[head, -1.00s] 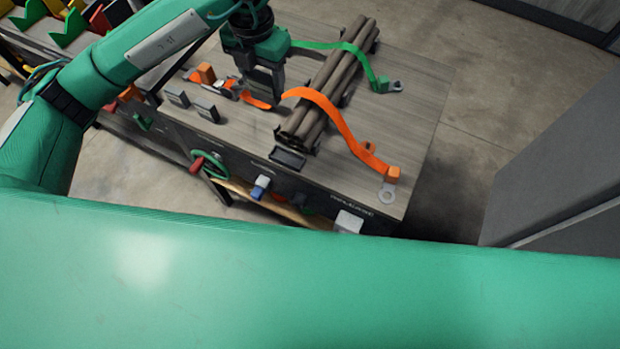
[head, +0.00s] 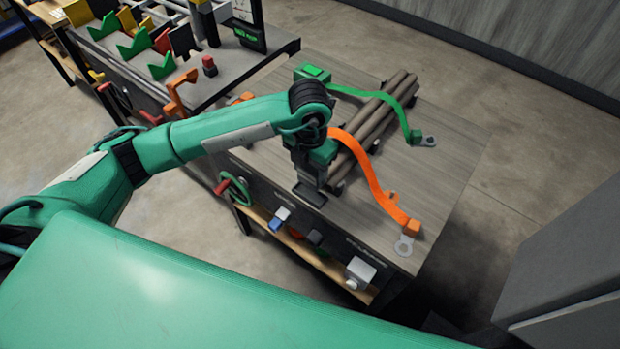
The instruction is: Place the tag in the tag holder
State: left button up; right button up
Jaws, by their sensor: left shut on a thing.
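My left gripper (head: 308,184) points down at the front edge of the wooden table top, just in front of the near ends of the log bundle. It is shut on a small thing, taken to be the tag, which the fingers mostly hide. A dark piece, which looks like the tag holder (head: 310,198), shows right under the fingertips at the table's edge. I cannot tell whether the tag touches it or sits in it. My right gripper is not in view.
The log bundle (head: 378,118) lies on the table (head: 445,165). A green strap (head: 398,108) and an orange strap (head: 372,180) pass over it. A rack with coloured parts (head: 165,66) stands behind on the left. The table's right side is mostly clear.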

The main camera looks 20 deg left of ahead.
aim_at(310, 182)
pick_arm(q)
notch_tip(310, 182, down, 2)
jog(key=shift+f, duration=0.1)
notch_tip(310, 182, down, 3)
jog(key=shift+f+p, duration=0.15)
jog(key=shift+p, duration=0.2)
jog(key=shift+f, duration=0.1)
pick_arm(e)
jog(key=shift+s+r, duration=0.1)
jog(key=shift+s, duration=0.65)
pick_arm(q)
jog(key=shift+f, duration=0.1)
jog(key=shift+f, duration=0.1)
jog(key=o, duration=1)
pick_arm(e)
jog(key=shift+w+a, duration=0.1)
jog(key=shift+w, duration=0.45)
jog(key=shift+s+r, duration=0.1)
